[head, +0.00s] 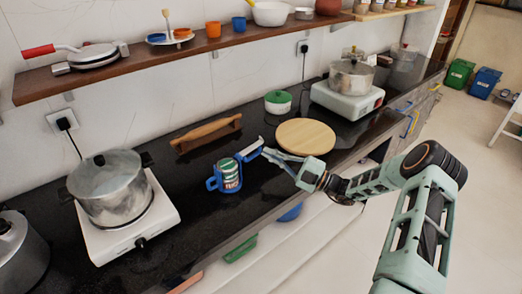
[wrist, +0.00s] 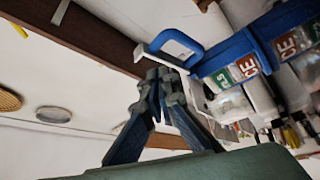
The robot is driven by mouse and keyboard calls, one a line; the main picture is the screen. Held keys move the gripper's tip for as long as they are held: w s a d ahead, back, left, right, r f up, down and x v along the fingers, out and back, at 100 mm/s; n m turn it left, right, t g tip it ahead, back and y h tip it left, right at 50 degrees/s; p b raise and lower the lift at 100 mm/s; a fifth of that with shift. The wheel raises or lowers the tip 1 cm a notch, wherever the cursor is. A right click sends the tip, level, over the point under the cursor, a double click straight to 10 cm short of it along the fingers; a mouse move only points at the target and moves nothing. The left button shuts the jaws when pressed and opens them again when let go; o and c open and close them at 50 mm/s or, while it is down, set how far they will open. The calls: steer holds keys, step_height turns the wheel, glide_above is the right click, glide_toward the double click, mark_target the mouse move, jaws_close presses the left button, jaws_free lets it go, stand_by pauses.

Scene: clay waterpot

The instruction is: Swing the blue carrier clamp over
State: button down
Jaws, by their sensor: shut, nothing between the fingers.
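A blue carrier (head: 228,178) holding a labelled green, white and red container stands on the black counter in the head view. Its loop handle is on the left. A blue clamp piece with a pale edge (head: 250,151) sticks out at its upper right. The wrist view shows the carrier (wrist: 226,56) at upper right and a blue bracket (wrist: 178,37) with a pale bar beside it. My gripper (head: 266,154) is shut and empty, its tips close to the clamp piece. In the wrist view the fingertips (wrist: 160,76) are just below the bracket; I cannot tell whether they touch.
A round wooden board (head: 306,137) lies right of the carrier, behind my gripper. A large pot (head: 110,188) stands on a white stove at left. The counter's front edge is near the carrier.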

steer(key=r+v, duration=0.2)
steer(key=v, duration=0.8)
steer(key=shift+s+d+r, duration=0.2)
steer(key=shift+s+d, duration=0.15)
steer(key=shift+d, duration=0.25)
